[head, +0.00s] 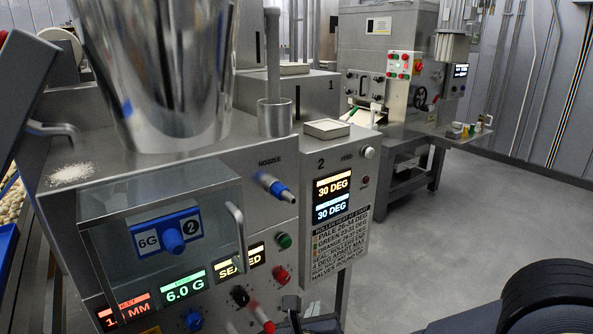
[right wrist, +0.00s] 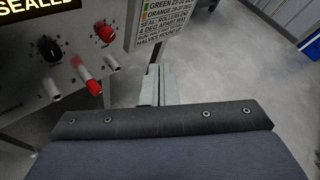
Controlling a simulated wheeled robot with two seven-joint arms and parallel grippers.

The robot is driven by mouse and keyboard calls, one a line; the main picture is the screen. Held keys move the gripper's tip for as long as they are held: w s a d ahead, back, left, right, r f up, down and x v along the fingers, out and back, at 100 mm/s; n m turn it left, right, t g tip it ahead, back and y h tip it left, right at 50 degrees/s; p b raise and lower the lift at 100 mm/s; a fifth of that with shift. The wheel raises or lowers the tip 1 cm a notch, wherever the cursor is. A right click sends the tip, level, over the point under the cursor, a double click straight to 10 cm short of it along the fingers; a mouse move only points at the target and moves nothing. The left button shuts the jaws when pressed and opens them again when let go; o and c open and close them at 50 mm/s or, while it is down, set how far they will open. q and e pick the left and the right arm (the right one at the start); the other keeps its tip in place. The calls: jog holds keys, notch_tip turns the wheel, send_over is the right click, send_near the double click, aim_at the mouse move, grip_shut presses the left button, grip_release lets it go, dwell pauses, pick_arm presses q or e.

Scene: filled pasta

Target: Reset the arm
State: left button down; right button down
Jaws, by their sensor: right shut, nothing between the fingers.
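My right gripper (head: 297,312) shows at the bottom edge of the head view, just in front of the filled pasta machine's (head: 130,195) lower right corner. In the right wrist view its two pale fingers (right wrist: 158,85) lie side by side, shut and empty, pointing past the machine's edge over the grey floor. They look apart from the machine's knobs. A red knob (head: 264,318) on the machine looks blurred. My left gripper is not in view.
The machine's panel carries a green button (head: 284,240), a red button (head: 281,275) and a blue nozzle (head: 275,188). A metal hopper (head: 165,75) stands on top. A second machine (head: 385,80) stands behind. The floor (head: 440,220) to the right is clear.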

jog(key=s+d+r+m+g+h+p, duration=0.1)
jog(key=s+d+r+m+g+p, duration=0.25)
jog(key=d+m, duration=0.25)
jog(key=s+d+r+m+g+p, duration=0.2)
jog(key=s+d+m+p, duration=0.15)
jog(key=d+m, duration=0.2)
jog(key=s+d+r+m+g+h+p, duration=0.1)
jog(key=s+d+r+m+g+p, duration=0.15)
jog(key=d+m+p, duration=0.35)
jog(key=s+r+m+y+p, duration=0.8)
jog(key=r+m, duration=0.7)
jog(key=m, duration=0.7)
jog(key=s+p, duration=0.2)
jog(key=s, duration=0.2)
jog(key=shift+a+y, duration=0.25)
jog(key=shift+y, duration=0.15)
jog(key=shift+s, duration=0.1)
dwell(3.1)
